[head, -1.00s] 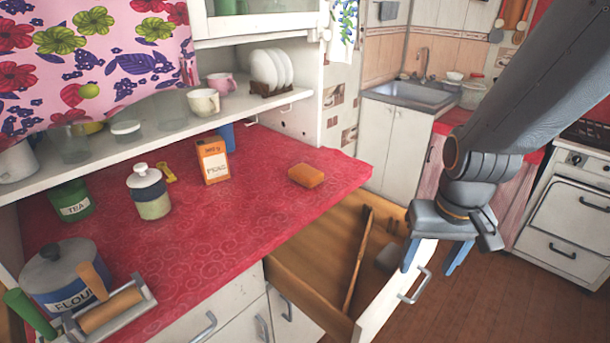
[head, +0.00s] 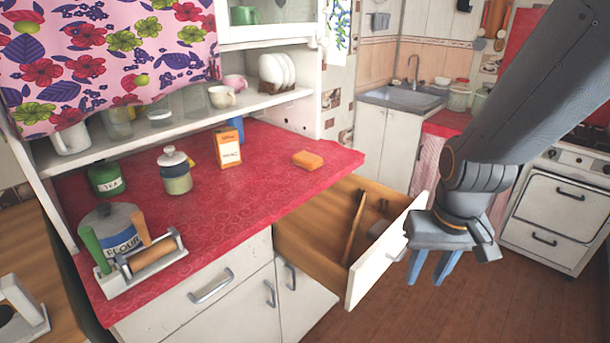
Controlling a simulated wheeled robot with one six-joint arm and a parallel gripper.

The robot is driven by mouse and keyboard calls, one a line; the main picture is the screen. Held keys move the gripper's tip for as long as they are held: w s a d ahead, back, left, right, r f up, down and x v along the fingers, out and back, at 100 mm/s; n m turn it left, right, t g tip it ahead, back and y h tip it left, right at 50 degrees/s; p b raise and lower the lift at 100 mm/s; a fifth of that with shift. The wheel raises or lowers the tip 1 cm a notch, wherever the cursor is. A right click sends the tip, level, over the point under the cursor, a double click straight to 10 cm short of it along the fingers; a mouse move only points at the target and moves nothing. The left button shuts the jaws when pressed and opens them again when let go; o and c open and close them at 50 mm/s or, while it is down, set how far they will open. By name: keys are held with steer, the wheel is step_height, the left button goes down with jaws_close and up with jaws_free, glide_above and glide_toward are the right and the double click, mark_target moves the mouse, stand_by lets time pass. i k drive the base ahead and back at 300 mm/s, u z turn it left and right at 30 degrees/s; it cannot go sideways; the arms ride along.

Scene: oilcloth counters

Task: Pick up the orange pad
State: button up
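The orange pad (head: 307,159) lies flat on the red oilcloth counter (head: 285,186), near its right end. My gripper (head: 431,268) hangs to the right of the counter, in front of the open drawer, with its blue fingers pointing down. It is well apart from the pad, to the right of it and lower in the picture. The two fingers are spread a little with a gap between them, and nothing shows between them.
An open drawer (head: 315,222) juts out below the counter's right end. An orange box (head: 228,148), a lidded jar (head: 176,172), a tea tin (head: 107,179) and a flour tin (head: 113,229) stand left of the pad. A shelf (head: 150,127) runs above the counter's back.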

mark_target(306, 160)
steer(key=z, duration=0.45)
steer(key=i, duration=1.2)
steer(key=u, duration=0.55)
